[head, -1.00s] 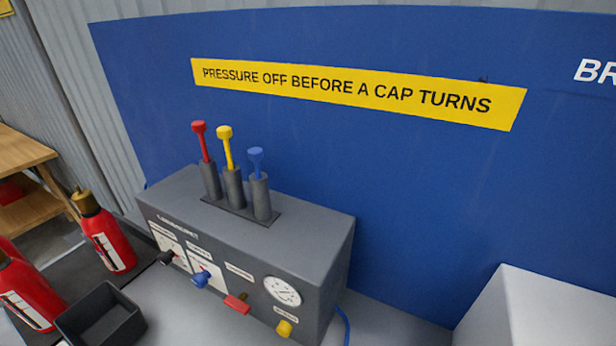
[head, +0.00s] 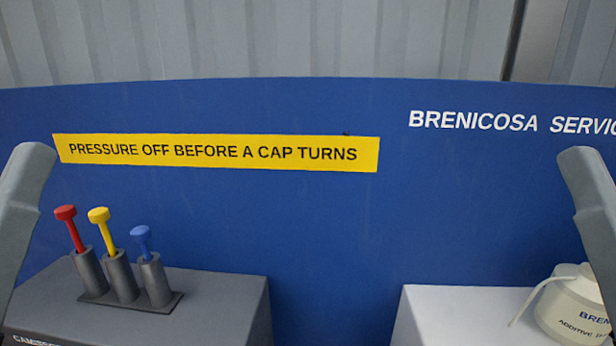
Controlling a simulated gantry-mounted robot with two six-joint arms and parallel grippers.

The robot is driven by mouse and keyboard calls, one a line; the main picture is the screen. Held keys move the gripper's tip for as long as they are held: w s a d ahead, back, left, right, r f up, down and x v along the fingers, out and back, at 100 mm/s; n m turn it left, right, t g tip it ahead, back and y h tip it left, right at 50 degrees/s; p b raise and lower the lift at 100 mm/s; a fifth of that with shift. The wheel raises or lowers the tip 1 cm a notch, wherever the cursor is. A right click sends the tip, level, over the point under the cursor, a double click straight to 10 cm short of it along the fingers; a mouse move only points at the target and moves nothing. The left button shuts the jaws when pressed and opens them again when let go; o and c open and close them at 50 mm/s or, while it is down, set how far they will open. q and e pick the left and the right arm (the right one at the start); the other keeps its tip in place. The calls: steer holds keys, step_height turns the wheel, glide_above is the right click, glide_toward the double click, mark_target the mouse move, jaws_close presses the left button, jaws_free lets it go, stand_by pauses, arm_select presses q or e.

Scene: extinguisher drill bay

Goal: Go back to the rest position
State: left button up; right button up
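Parts of my two arms show as grey links at the left edge (head: 22,205) and right edge (head: 592,200) of the head view. Both links rise from the lower picture edges and lean inward or outward at the sides. Neither gripper shows, so I cannot see what they hold or touch.
A grey box (head: 225,305) at the lower left carries a holder with red (head: 70,228), yellow (head: 104,230) and blue (head: 144,243) plungers. A white box (head: 450,315) and a white bottle (head: 575,305) are at the lower right. A blue panel (head: 340,240) stands behind.

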step_height(320, 180, up, 37)
steer(key=p, duration=3.5)
